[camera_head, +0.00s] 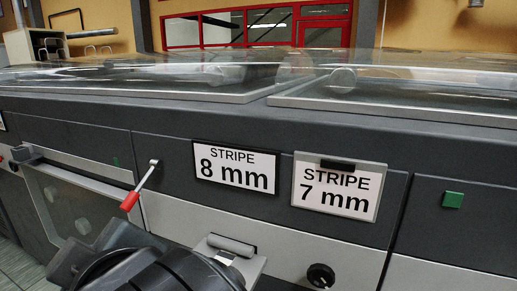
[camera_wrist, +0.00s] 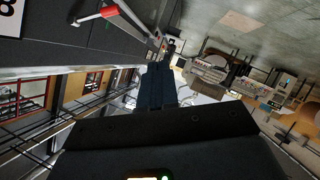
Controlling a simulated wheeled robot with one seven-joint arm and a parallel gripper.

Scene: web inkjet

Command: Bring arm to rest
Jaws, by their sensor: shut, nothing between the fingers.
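My gripper (camera_wrist: 157,86) shows in the wrist view, its dark fingers together with nothing between them. It points out into open space beside the dark machine front. In the head view, dark rounded parts of my arm stand at the bottom left, in front of the machine; the fingers cannot be made out there. A lever with a red handle (camera_head: 130,200) sticks out from the machine front just above these parts. The red handle (camera_wrist: 109,12) also shows at the top of the wrist view, apart from the fingers.
The machine front carries a "STRIPE 8 mm" sign (camera_head: 235,167), a "STRIPE 7 mm" sign (camera_head: 338,188), a green button (camera_head: 453,200) and a black knob (camera_head: 321,275). Clear covers (camera_head: 400,92) lie on top. The wrist view shows a tilted hall with equipment farther off.

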